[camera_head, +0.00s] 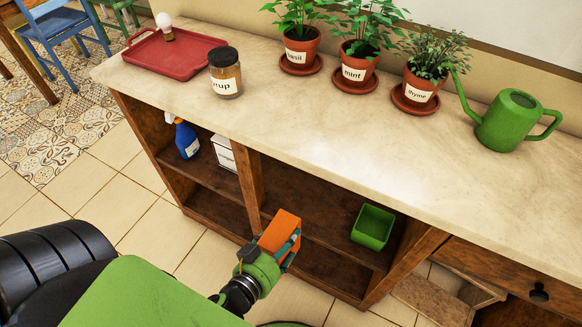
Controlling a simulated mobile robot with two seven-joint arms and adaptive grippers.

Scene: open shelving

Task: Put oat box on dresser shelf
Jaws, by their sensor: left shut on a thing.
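An orange box (280,230), taken to be the oat box though no label shows, is held in my left gripper (280,246). The gripper is shut on it, and its fingers cover part of the sides. The box is tilted and appears at the front opening of the dresser's middle compartment. Whether it touches the dresser shelf (322,215) cannot be told. My right gripper is not in view.
A green square pot (372,227) stands on the shelf to the right. A spray bottle (186,138) and a white box (223,153) are in the left compartment. The countertop (290,120) bears a red tray (172,53), syrup jar (225,75), potted herbs and watering can (508,122).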

